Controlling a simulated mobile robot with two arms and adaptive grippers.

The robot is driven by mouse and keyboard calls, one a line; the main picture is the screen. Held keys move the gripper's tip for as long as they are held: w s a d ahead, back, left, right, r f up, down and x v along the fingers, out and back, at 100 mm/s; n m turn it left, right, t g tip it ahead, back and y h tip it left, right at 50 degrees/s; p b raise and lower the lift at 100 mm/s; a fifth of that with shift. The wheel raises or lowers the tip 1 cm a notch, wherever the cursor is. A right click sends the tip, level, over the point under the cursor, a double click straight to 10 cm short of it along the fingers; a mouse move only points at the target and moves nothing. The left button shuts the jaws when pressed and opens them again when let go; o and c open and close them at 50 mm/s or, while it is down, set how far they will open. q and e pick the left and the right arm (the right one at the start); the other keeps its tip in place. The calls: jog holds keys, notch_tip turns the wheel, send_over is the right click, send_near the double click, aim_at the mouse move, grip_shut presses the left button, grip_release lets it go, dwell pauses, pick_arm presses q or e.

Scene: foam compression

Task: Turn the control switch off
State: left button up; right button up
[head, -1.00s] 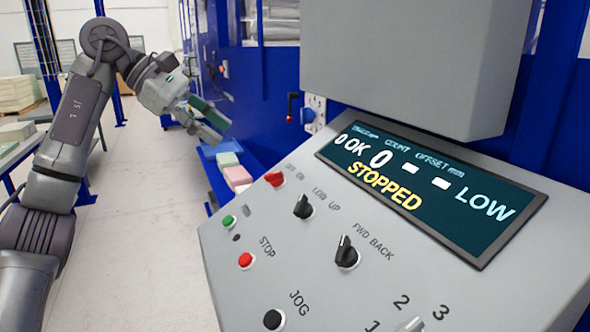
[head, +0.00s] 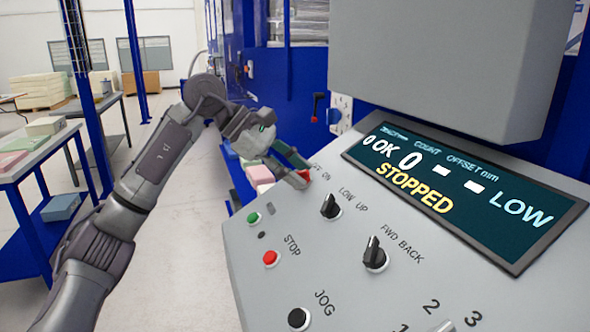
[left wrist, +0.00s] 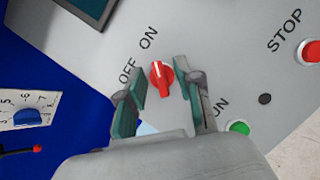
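The control switch (left wrist: 162,79) is a red rotary knob on the grey panel, marked OFF and ON. In the left wrist view its white line points roughly toward ON. In the head view only a little red of it (head: 303,176) shows beside my fingers. My left gripper (head: 301,174) is open at the panel's upper left. In the left wrist view its two green-padded fingers (left wrist: 160,72) stand apart on either side of the knob, with visible gaps; contact with it cannot be seen. My right gripper is out of view.
The panel (head: 400,290) also bears a green button (head: 254,218), a red STOP button (head: 271,258), black LOW UP (head: 331,206) and FWD BACK (head: 375,254) knobs, and a black JOG button (head: 299,318). The display (head: 450,200) reads STOPPED. A grey box (head: 430,70) overhangs the panel.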

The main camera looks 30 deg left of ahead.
pick_arm(q)
grip_shut()
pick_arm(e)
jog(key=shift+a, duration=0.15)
